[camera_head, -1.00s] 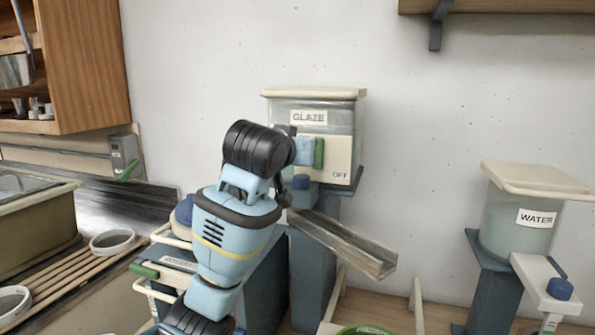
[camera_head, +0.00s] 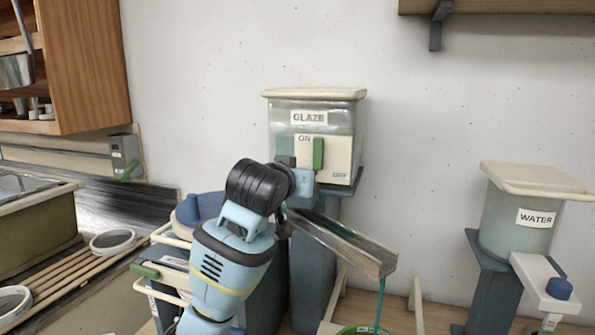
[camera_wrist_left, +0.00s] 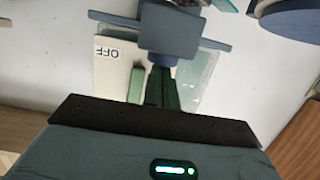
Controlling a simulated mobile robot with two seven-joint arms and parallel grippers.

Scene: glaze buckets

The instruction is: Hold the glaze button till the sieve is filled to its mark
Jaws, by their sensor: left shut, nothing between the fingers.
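The clear glaze tank (camera_head: 343,118), labelled GLAZE, has a cream panel (camera_head: 340,160) marked ON and OFF with an upright green bar (camera_head: 318,153). My left gripper (camera_head: 297,182) is shut and empty, low in front of the panel. It hides the blue button in the head view. In the left wrist view my dark fingers (camera_wrist_left: 163,88) point at the blue button (camera_wrist_left: 162,60), with tips at or very near it; contact is unclear. A metal trough (camera_head: 345,243) slopes down to the right, and a teal stream (camera_head: 380,300) falls from its end toward the green-rimmed sieve (camera_head: 362,330). The sieve's mark and fill level are out of view.
A water tank (camera_head: 515,225) with its own blue button (camera_head: 559,288) stands on the right. A wooden rack with white rings (camera_head: 113,241) and a sink (camera_head: 38,220) are on the left. A blue-lidded bucket (camera_head: 200,207) is behind my arm.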

